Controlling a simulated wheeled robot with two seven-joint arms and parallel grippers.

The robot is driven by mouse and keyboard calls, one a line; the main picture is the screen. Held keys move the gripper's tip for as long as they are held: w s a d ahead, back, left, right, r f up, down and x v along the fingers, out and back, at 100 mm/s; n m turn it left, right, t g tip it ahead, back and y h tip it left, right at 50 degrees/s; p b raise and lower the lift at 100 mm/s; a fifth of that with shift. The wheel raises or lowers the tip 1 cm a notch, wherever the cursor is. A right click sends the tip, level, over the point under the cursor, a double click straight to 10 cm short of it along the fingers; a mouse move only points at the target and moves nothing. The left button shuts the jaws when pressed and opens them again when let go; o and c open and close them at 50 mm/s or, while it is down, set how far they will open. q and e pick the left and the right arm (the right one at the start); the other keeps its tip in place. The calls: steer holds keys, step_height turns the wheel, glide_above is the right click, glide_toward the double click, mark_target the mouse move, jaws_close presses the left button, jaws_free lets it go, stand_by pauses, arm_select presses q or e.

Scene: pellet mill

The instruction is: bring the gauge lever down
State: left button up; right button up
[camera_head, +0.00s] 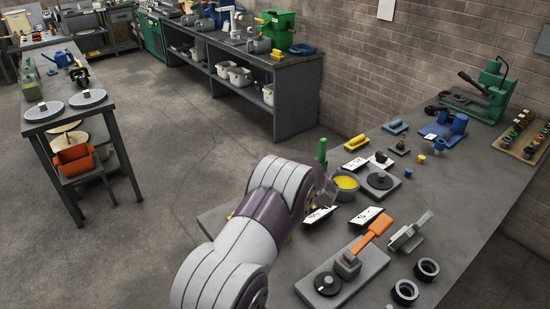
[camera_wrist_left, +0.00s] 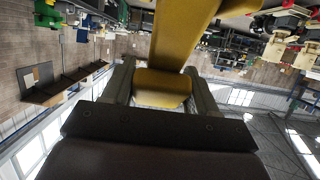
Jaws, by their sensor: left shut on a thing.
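My left arm (camera_head: 240,235) reaches up from the bottom of the head view over the near bench, and its own links hide the gripper there. In the left wrist view my left gripper (camera_wrist_left: 160,80) is shut on a yellow bar-like handle (camera_wrist_left: 180,40), with a finger on each side of it. Only small yellow bits show beside the arm in the head view, so I cannot tell the whole shape of the held thing. An orange lever (camera_head: 376,224) stands tilted up on a grey base with a black dial (camera_head: 327,283). My right gripper is not in view.
Black rings (camera_head: 404,292), a grey clamp-like piece (camera_head: 408,236), a yellow-filled bowl (camera_head: 346,183) and a black disc on a plate (camera_head: 380,181) crowd the bench around the arm. A green press (camera_head: 492,90) stands at the back right.

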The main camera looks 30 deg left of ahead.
arm_select(q)
steer(key=h+p, duration=0.1)
steer(key=p, duration=0.1)
steer(key=a+f+g+h+p, duration=0.1)
steer(key=p, duration=0.2)
steer(key=a+f+h+p, duration=0.1)
steer(key=p, duration=0.1)
steer(key=shift+w+a+f+g+h, duration=0.1)
steer(key=shift+w+f+g+h, duration=0.1)
steer(key=shift+w+g+h, duration=0.15)
steer(key=shift+a+f+p, duration=0.1)
steer(key=shift+f+p, duration=0.3)
steer(key=shift+f, duration=0.25)
steer(key=shift+w+a+f, duration=0.1)
steer(key=shift+a+f, duration=0.1)
steer(key=shift+f, duration=0.45)
steer(key=shift+w+a+f, duration=0.1)
steer(key=shift+a+f, duration=0.05)
steer(key=shift+f, duration=0.5)
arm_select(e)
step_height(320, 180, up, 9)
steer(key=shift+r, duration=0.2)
arm_select(q)
steer(key=shift+f, duration=0.1)
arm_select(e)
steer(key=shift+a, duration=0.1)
arm_select(q)
steer(key=o, duration=1.4)
steer(key=shift+d+r, duration=0.1)
steer(key=shift+r, duration=0.15)
